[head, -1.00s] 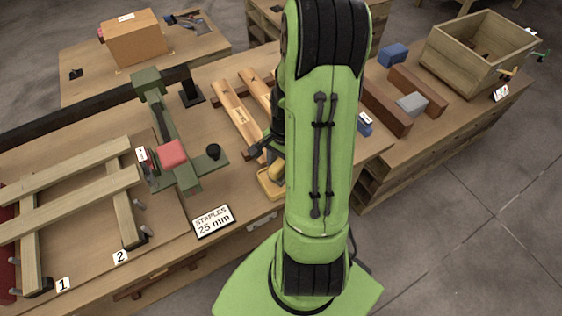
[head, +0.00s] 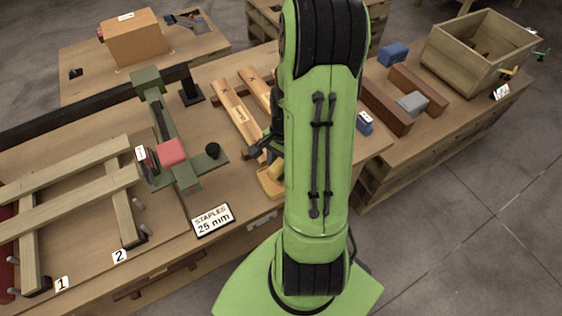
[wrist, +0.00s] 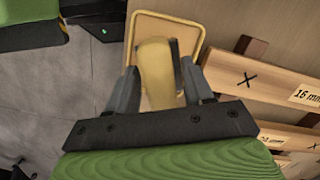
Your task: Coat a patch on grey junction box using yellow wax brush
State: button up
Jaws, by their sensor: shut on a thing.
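In the wrist view, my gripper (wrist: 160,88) is shut on the yellow wax brush (wrist: 156,72), whose rounded yellow body lies between the two grey fingers. The brush is over a shallow yellow-rimmed tray (wrist: 166,17); whether it touches the tray I cannot tell. In the head view, the yellow of the tray or brush (head: 270,181) shows low beside my green arm, which hides much of the gripper. A grey block (head: 412,103), seemingly the grey junction box, sits on the right bench among brown bars, well away from my gripper.
Wooden bars (head: 236,113) lie just beyond the gripper. A green fixture with a red block (head: 171,152) and a wooden frame (head: 120,190) stand left. A staples sign (head: 213,220) is at the front edge. A wooden crate (head: 440,55) stands far right.

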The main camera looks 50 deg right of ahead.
notch_tip(320, 180, up, 7)
jog(key=p, duration=0.6)
dwell(0.3)
jog(key=shift+d+f, duration=0.1)
jog(key=shift+f, duration=0.05)
dwell(0.4)
